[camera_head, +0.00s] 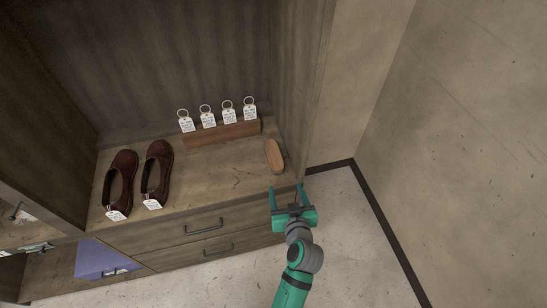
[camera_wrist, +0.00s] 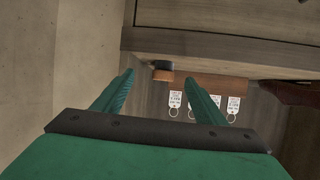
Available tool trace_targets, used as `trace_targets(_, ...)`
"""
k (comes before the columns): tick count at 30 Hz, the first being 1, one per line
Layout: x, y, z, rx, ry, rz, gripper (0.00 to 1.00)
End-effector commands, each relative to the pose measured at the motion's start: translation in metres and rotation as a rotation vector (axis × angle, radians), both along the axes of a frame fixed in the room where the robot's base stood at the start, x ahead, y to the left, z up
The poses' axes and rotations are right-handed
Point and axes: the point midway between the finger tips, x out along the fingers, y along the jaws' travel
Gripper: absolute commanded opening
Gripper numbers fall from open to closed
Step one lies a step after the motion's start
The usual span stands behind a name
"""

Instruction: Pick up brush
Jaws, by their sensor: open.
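The brush (camera_head: 274,155) has a tan wooden back and lies on the wooden shelf near its right wall. In the wrist view, which looks upside down, the brush (camera_wrist: 163,76) shows its tan back and a dark bristle side, small and between the fingertips in the picture. My green gripper (camera_head: 286,190) is open and empty. It is in front of the shelf's front edge, just right of and nearer than the brush, with a gap between them.
A wooden block with several white ring tags (camera_head: 229,116) stands behind the brush. Two dark red shoes (camera_head: 157,172) with tags sit at the shelf's left. Drawers (camera_head: 205,227) are below. The shelf's right side wall (camera_head: 300,90) is close to the brush.

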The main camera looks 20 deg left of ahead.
Motion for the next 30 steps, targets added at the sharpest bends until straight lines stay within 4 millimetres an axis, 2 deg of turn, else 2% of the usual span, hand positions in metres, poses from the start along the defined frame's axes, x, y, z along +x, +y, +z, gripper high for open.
trace_targets(1,0.009,0.003,0.007,-0.007,-0.008,0.028,0.65)
trace_targets(3,0.016,0.007,0.012,-0.017,-0.011,0.059,0.65)
trace_targets(9,0.027,0.013,0.018,-0.029,-0.018,0.103,0.65)
trace_targets(18,0.058,0.035,0.003,-0.03,-0.018,0.106,0.65)
trace_targets(26,0.071,0.045,-0.004,-0.031,-0.018,0.107,0.65)
trace_targets(30,0.084,0.058,-0.01,-0.03,-0.018,0.112,0.65)
